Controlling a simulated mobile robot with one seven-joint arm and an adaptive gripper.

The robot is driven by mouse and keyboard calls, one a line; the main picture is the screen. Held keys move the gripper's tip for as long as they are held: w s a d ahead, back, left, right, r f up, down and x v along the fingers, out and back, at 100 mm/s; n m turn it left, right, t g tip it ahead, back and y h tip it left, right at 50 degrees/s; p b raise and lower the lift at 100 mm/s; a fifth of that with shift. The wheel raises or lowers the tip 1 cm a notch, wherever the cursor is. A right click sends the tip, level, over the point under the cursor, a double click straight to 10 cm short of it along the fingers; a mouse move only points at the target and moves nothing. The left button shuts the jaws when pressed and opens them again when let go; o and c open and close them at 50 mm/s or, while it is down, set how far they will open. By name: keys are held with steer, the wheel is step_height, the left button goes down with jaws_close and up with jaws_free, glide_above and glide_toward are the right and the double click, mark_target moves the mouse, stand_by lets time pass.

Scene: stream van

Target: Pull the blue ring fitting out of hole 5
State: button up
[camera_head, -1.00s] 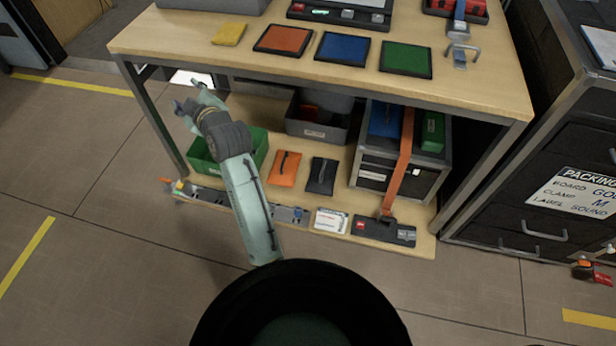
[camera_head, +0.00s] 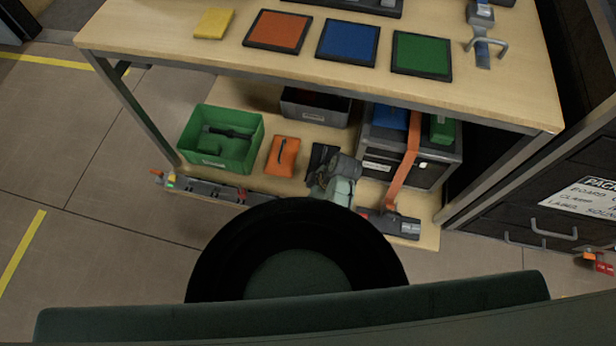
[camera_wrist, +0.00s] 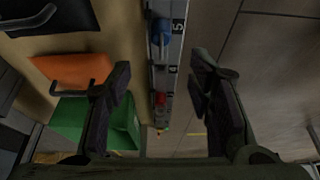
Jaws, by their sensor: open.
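The blue ring fitting (camera_wrist: 162,32) stands in the grey rail (camera_wrist: 166,54) beside the label 5, near the top of the wrist view. A red fitting (camera_wrist: 159,98) sits lower along the same rail, past the label 4. In the head view the rail (camera_head: 215,190) runs along the front edge of the lower shelf; the blue fitting cannot be made out there. My gripper (camera_wrist: 161,80) is open and empty. Its fingers straddle the rail in the picture, with the blue fitting above the fingertips, apart from them. In the head view my fingers cannot be made out.
Orange (camera_head: 283,156) and black pouches lie behind the rail, with a green bin (camera_head: 222,140) to the left. A case with an orange strap (camera_head: 405,160) stands right. The table top (camera_head: 180,48) overhangs the shelf. Floor in front is open.

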steer(key=x, duration=1)
steer(key=shift+a+f, duration=0.15)
steer(key=shift+f, duration=0.15)
steer(key=shift+c, duration=0.3)
jaws_close()
stand_by(0.4)
